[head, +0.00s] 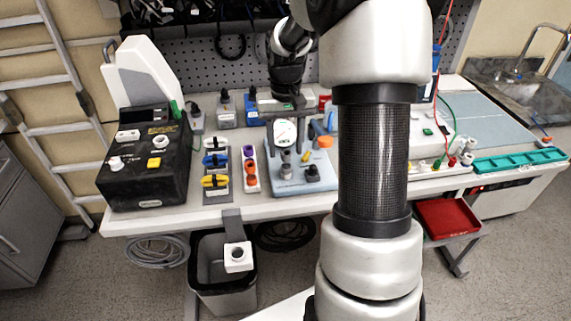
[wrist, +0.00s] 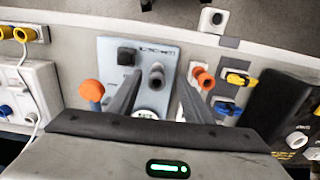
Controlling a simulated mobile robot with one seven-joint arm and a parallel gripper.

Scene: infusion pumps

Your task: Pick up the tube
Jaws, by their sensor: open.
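The likely tube is a short grey upright cylinder (wrist: 157,76) with an open round top. It stands on the light-blue board (wrist: 168,43) near the table's front edge. In the head view the grey cylinder (head: 286,170) is on the front part of the board (head: 300,187), left of a black knob (head: 313,173). My gripper (wrist: 158,82) is open and points down over the board. In the wrist view its fingers appear on either side of the cylinder, with nothing held. I cannot tell how far above it the fingertips are.
An orange knob (wrist: 91,90) and the black knob (wrist: 126,56) stand close to one finger. A strip with orange-red connectors (wrist: 203,79) lies beside the other. A black box (head: 150,168) stands farther left; a red tray (head: 447,217) is lower right.

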